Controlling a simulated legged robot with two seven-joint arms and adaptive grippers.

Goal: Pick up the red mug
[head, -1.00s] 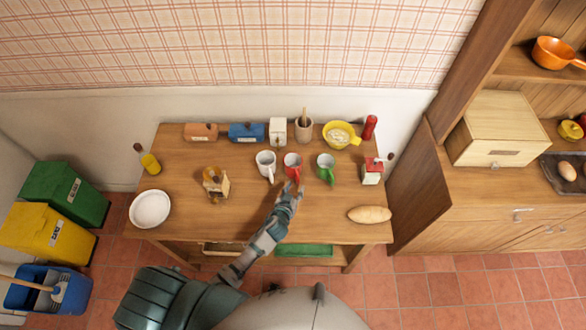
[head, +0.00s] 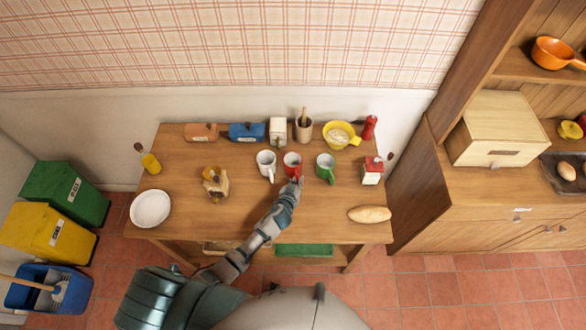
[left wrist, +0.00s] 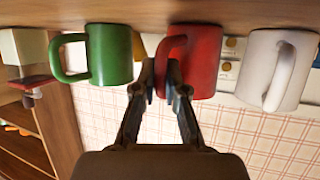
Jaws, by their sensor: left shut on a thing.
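The red mug (head: 292,162) stands on the wooden table between a white mug (head: 266,163) and a green mug (head: 325,166). My left gripper (head: 296,181) is at the near side of the red mug, by its handle. In the left wrist view, which is upside down, the red mug (left wrist: 194,62) is at the fingers, and my left gripper (left wrist: 167,75) is shut on its handle. The mug appears upright; I cannot tell whether it is off the table. The green mug (left wrist: 110,55) and the white mug (left wrist: 275,68) flank it. My right gripper is not in view.
A bread loaf (head: 369,214) lies right, a white plate (head: 150,208) left. The table's front middle is clear except for my arm.

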